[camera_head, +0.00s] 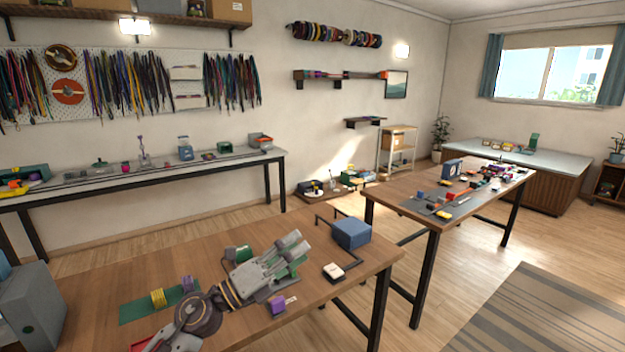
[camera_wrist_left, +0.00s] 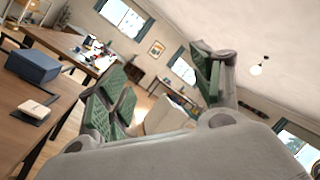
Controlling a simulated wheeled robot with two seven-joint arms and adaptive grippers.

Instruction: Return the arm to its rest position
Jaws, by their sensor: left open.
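My left arm comes in from the lower left of the head view and reaches over the near wooden table (camera_head: 225,270). My left gripper (camera_head: 293,257) is above the table, pointing toward its far right side. In the left wrist view its green-padded fingers (camera_wrist_left: 165,85) stand wide apart with nothing between them. My right gripper is in neither view.
On the near table are a blue box (camera_head: 351,233), a white block (camera_head: 333,271), a purple block (camera_head: 278,304), a green mat (camera_head: 138,312) and a yellow spool (camera_head: 158,298). A grey box (camera_head: 30,308) stands at left. A second worktable (camera_head: 400,190) stands to the right.

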